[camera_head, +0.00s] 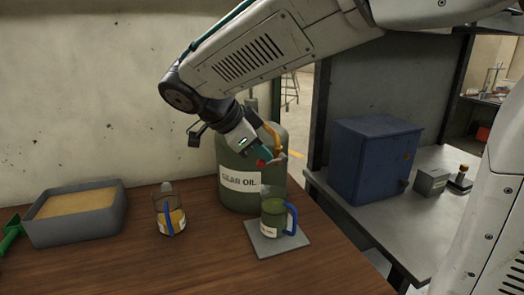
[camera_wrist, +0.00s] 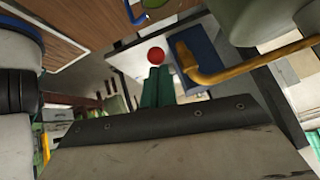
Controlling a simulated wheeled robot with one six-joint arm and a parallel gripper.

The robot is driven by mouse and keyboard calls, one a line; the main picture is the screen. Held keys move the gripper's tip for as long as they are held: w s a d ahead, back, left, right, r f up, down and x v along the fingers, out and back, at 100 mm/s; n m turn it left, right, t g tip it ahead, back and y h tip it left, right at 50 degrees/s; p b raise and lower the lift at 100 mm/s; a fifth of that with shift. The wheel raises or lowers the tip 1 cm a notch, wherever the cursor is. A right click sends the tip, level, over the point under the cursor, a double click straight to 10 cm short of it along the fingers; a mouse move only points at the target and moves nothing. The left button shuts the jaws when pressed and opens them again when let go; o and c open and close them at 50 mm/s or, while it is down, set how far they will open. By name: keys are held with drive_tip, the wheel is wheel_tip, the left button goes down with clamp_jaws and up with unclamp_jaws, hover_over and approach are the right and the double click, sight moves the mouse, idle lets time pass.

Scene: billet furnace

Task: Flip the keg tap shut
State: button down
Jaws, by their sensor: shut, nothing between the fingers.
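The keg (camera_head: 238,203) is a large green drum labelled gear oil, standing on the wooden table. Its top also shows in the wrist view (camera_wrist: 240,20). A red ball knob (camera_head: 261,163), seemingly the tap's, sits in front of the keg's upper part. In the wrist view the red knob (camera_wrist: 155,55) is just beyond my fingertips. My gripper (camera_head: 266,152) is shut and empty, its teal fingers (camera_wrist: 157,87) together beside the knob; I cannot tell whether they touch it. The tap's body and spout are mostly hidden by my gripper.
A clear jug (camera_head: 160,208) stands left. A yellow curved handle (camera_wrist: 190,62) is close to my fingers. A sand-filled tray (camera_head: 75,232) and blue cabinet (camera_head: 370,165) flank the area.

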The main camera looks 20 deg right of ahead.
drive_tip(key=d+r+v, duration=0.1)
drive_tip(key=v, duration=1.2)
drive_tip(key=shift+s, duration=0.25)
